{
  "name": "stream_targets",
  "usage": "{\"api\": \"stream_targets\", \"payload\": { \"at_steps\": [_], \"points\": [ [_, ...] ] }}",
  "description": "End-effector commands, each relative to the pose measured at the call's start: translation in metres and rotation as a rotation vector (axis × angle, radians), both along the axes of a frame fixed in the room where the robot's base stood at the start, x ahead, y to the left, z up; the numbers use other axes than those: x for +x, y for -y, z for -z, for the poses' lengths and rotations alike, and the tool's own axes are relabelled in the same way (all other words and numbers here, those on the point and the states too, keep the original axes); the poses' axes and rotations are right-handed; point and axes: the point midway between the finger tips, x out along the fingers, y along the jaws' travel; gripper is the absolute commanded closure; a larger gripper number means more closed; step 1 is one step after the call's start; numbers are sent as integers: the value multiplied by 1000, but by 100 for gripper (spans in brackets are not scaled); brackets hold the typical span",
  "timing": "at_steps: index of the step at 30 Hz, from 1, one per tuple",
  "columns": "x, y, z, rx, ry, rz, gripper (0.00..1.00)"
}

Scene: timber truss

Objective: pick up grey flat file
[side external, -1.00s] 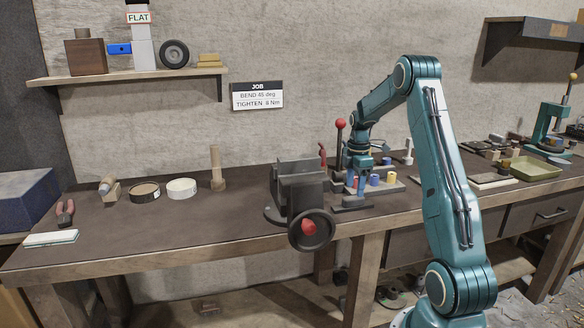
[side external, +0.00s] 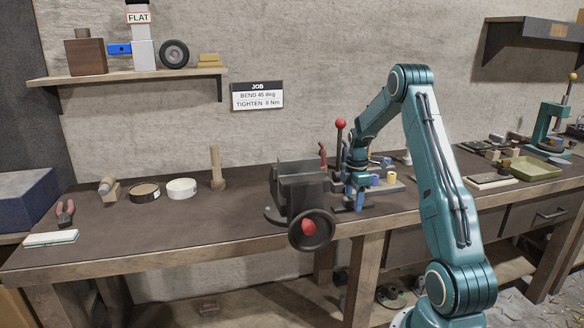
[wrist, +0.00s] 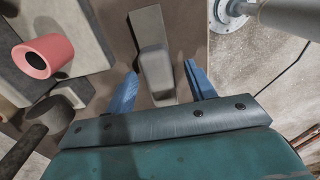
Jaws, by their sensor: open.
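The grey flat file shows in the wrist view as a grey rounded handle-like part (wrist: 155,70) with a flatter grey-brown part (wrist: 147,22) beyond it, lying on the bench. My gripper (wrist: 160,88) has its two blue fingers apart, one on each side of the rounded part, with a gap visible on both sides. In the side view my gripper (side external: 350,202) is low over the bench, just right of the vise (side external: 300,185). The file is mostly hidden there by my gripper. I cannot tell whether the fingertips touch the bench.
A holder with coloured round pieces (side external: 375,180) stands close behind and right of my gripper; a pink-red hollow cylinder (wrist: 42,57) shows in the wrist view. The vise crowds the left side. The bench's front edge is near. A green tray (side external: 535,167) stands far right.

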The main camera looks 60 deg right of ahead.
Motion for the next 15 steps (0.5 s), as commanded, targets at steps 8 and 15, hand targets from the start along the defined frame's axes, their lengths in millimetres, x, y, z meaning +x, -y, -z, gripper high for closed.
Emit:
{"api": "stream_targets", "payload": {
  "at_steps": [8,15],
  "points": [
    [0,0,0,0,0,0,75],
    [0,0,-1,-1,1,0,100]
  ]
}}
